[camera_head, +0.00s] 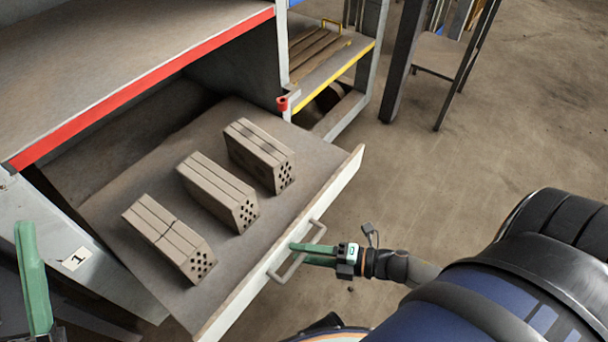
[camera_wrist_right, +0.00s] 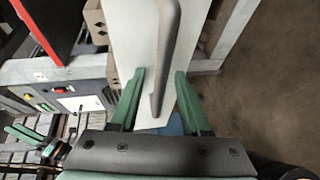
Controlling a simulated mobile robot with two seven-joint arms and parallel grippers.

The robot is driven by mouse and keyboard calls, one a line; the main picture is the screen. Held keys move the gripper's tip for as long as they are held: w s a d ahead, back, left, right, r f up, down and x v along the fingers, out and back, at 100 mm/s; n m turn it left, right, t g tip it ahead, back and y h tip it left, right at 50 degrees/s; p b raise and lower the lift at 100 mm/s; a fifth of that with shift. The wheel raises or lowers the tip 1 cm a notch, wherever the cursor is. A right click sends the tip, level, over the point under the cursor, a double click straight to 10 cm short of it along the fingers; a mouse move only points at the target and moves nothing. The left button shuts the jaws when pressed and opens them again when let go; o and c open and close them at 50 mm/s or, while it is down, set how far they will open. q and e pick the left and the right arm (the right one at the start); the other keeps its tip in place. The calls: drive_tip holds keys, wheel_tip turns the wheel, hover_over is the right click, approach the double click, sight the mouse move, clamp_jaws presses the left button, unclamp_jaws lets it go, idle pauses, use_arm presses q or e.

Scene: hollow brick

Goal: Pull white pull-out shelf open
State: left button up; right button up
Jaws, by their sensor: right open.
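The white pull-out shelf (camera_head: 335,187) stands out from under the red-edged shelf, with its white front panel facing lower right. Its grey bar handle (camera_head: 297,258) is on the outside of the front panel. My right gripper (camera_head: 298,247) is at the handle. In the right wrist view, the open green fingers (camera_wrist_right: 160,95) stand on either side of the handle bar (camera_wrist_right: 166,55), with gaps beside it. The white panel (camera_wrist_right: 135,30) shows behind the bar. A green finger of my left gripper (camera_head: 33,275) shows at the left edge; its opening is unclear.
Three hollow bricks (camera_head: 258,155) lie in a row on the pull-out shelf. The fixed shelf with a red edge (camera_head: 150,80) is above it. A rack with a yellow edge (camera_head: 350,62) stands behind. Bare floor (camera_head: 440,150) lies to the right.

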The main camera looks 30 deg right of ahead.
use_arm(q)
drive_tip(key=w+f+n+y+p, duration=0.2)
drive_tip(key=w+f+n+y, duration=0.2)
drive_tip(key=f+y, duration=0.1)
drive_tip(key=shift+w+a+f+n+g+y, duration=0.3)
drive_tip(key=shift+w+a+f+y, duration=0.05)
drive_tip(key=shift+a+y, duration=0.05)
use_arm(e)
drive_tip(key=v, duration=1.2)
drive_tip(key=shift+s+d+r, duration=0.15)
drive_tip(key=shift+s+r, duration=0.05)
